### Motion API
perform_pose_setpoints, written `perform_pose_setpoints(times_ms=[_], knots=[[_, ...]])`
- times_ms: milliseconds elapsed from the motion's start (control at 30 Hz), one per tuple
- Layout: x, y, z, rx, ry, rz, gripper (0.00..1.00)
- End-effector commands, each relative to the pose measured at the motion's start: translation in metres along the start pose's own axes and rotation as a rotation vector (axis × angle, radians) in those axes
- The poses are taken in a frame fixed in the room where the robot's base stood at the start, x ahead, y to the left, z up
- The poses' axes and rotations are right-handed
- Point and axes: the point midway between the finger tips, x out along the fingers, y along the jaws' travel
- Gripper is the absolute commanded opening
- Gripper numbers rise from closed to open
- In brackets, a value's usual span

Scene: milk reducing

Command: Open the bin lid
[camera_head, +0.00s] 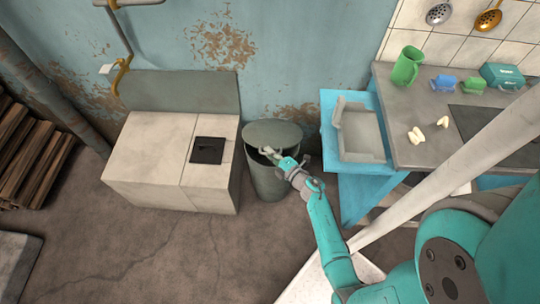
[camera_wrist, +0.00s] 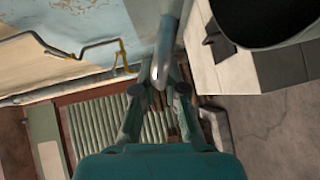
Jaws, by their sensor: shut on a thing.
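The grey-green bin (camera_head: 266,178) stands on the floor between a white block and a blue sink stand. Its lid (camera_head: 272,131) is raised and tilted, with a dark gap below it. My gripper (camera_head: 273,155) is at the front edge of the lid. In the wrist view, my gripper (camera_wrist: 159,90) is shut on the lid, which shows as a narrow grey edge (camera_wrist: 167,45). The bin's dark open mouth (camera_wrist: 280,12) shows at the top right there. The exact contact is partly hidden by the fingers.
The white block (camera_head: 165,165) stands close to the bin's left. The blue sink stand (camera_head: 350,185) is close on its right. A wall (camera_head: 270,60) is behind. A counter (camera_head: 430,140) holds a green jug and small items. The floor in front is clear.

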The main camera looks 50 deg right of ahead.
Motion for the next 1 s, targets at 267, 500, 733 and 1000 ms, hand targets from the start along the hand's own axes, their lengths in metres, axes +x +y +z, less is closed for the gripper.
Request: perform_pose_setpoints(times_ms=[267,500,733,1000], knots=[[-0.001,-0.001,-0.001,0.001,0.002,0.000,0.37],[-0.002,-0.001,-0.001,0.001,0.001,0.000,0.37],[-0.027,-0.002,0.000,0.002,-0.002,0.000,0.37],[-0.079,-0.001,0.001,0.002,-0.004,0.000,0.37]])
